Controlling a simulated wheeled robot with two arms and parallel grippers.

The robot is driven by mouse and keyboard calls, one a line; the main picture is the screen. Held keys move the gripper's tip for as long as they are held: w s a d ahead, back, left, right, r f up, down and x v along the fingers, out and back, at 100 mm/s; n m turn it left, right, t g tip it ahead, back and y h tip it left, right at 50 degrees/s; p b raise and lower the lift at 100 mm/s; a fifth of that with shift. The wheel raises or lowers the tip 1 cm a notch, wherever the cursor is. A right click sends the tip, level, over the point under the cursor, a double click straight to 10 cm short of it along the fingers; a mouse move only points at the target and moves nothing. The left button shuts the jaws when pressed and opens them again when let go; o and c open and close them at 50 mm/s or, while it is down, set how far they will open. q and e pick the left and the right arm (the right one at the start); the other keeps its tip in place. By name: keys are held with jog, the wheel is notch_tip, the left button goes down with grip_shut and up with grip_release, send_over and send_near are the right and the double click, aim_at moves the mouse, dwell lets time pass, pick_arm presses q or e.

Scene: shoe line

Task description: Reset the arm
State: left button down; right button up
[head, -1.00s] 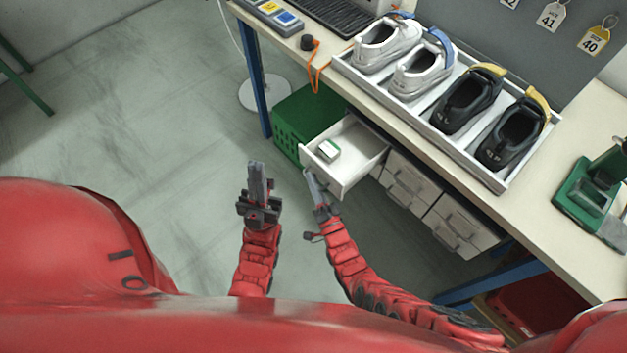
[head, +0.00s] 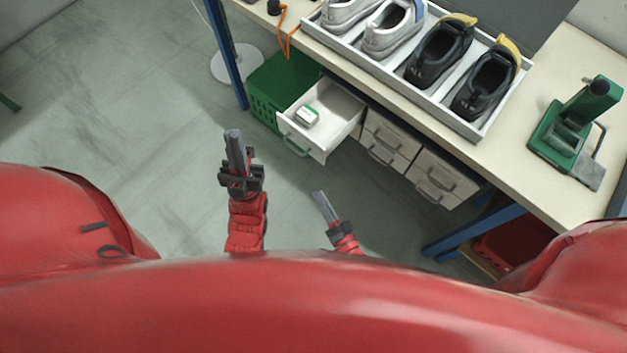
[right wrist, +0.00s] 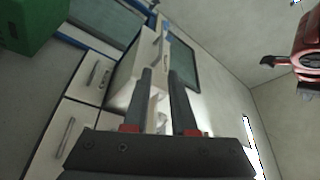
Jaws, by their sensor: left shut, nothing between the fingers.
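My left gripper (head: 233,143) points up and away in the head view, over the floor. Its fingers are together with nothing between them. My right gripper (head: 320,203) is lower and to the right, in front of the open drawer (head: 318,148) and apart from it. In the right wrist view its two fingers (right wrist: 160,80) stand apart with a gap and nothing held. The drawer is pulled out and holds a small white and green box (head: 307,117).
A workbench (head: 545,165) carries a white tray (head: 475,131) with white and black shoes, and a green device (head: 567,128). Below are closed drawers (head: 388,143), a green crate (head: 268,98) and a red crate (head: 512,245). The floor at left is clear.

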jog(key=shift+s+d, duration=0.2)
jog(key=shift+s, duration=0.15)
dwell(0.3)
